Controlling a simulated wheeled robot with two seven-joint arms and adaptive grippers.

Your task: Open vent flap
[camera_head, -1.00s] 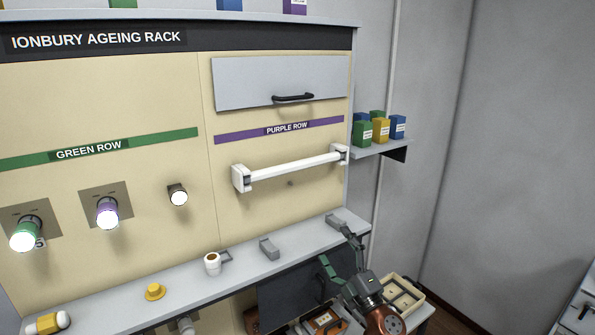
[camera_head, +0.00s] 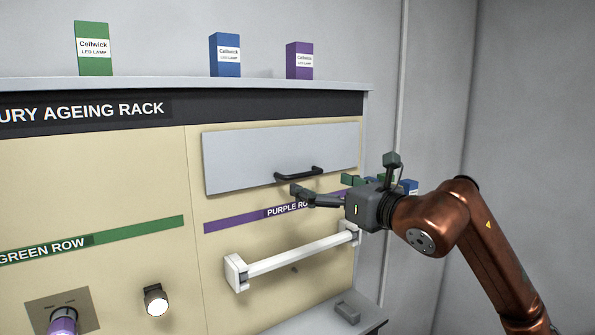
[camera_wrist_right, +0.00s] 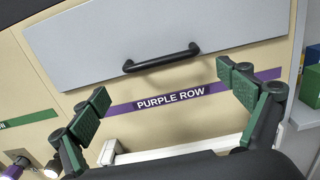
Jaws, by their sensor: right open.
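The vent flap (camera_head: 255,155) is a flat grey panel at the upper right of the rack, and it lies closed against the rack face. Its dark bar handle (camera_head: 299,173) runs along its lower edge. The flap (camera_wrist_right: 150,35) and its handle (camera_wrist_right: 162,58) also show in the right wrist view, ahead of the fingers. My right gripper (camera_head: 318,190) is just below and in front of the handle, close to it. In the right wrist view its green-padded fingers (camera_wrist_right: 168,95) are spread wide with nothing between them. My left gripper is out of view.
A white horizontal tube lamp (camera_head: 295,255) is mounted below the purple row label. Cellwick boxes, green (camera_head: 93,48), blue (camera_head: 225,54) and purple (camera_head: 299,60), stand on the rack top. Small boxes on a side shelf are partly hidden behind my right gripper.

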